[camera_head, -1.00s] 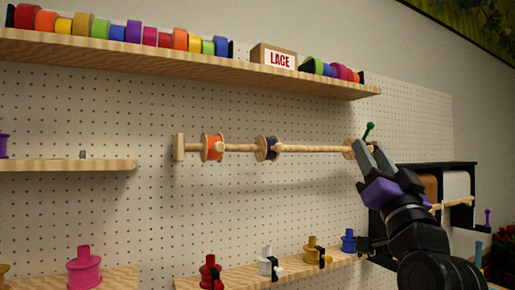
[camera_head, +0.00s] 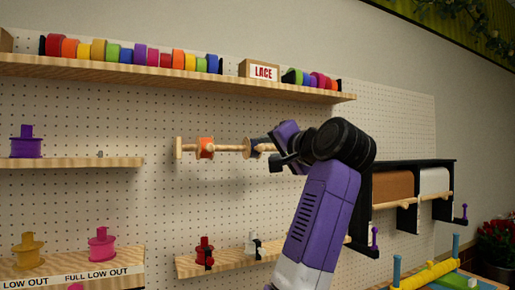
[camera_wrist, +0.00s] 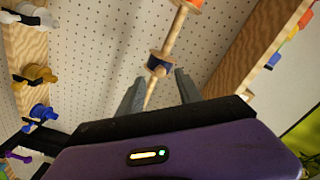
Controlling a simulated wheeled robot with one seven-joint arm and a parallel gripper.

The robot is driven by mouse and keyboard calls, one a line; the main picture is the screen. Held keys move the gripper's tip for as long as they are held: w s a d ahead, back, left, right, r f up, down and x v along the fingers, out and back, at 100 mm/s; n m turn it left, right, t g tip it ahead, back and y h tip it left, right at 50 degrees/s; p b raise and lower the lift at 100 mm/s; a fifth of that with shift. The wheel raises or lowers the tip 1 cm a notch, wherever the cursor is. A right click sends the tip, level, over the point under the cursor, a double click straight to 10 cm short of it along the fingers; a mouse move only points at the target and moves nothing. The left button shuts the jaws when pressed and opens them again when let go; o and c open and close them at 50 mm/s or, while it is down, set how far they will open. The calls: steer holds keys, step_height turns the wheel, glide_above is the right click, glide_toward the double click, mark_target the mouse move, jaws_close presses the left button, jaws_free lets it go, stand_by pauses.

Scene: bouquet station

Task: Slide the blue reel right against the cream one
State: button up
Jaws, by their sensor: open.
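A wooden rod on the pegboard carries an orange reel (camera_head: 205,148) near its left end and a dark blue reel (camera_head: 257,144) to the right with a bare stretch between. My gripper (camera_head: 276,157) is at the rod just right of the blue reel, and my arm hides the rod's right part. In the wrist view my gripper (camera_wrist: 159,90) is open, its fingers on either side of the rod, close to the blue reel (camera_wrist: 158,66). The orange reel (camera_wrist: 195,3) is cut off at the top edge. I cannot make out a cream reel now.
A shelf of ribbon rolls (camera_head: 140,55) with a LACE box (camera_head: 262,70) runs above the rod. A lower shelf (camera_head: 222,264) holds red and white spools. Black paper-roll holders (camera_head: 408,190) stand to the right of my arm.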

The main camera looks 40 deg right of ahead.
mark_target(261, 149)
steer(key=p+x, duration=0.1)
steer(key=x, duration=0.5)
steer(key=shift+p, duration=0.3)
jaws_close()
steer(key=shift+d+f, duration=0.1)
stand_by(1.0)
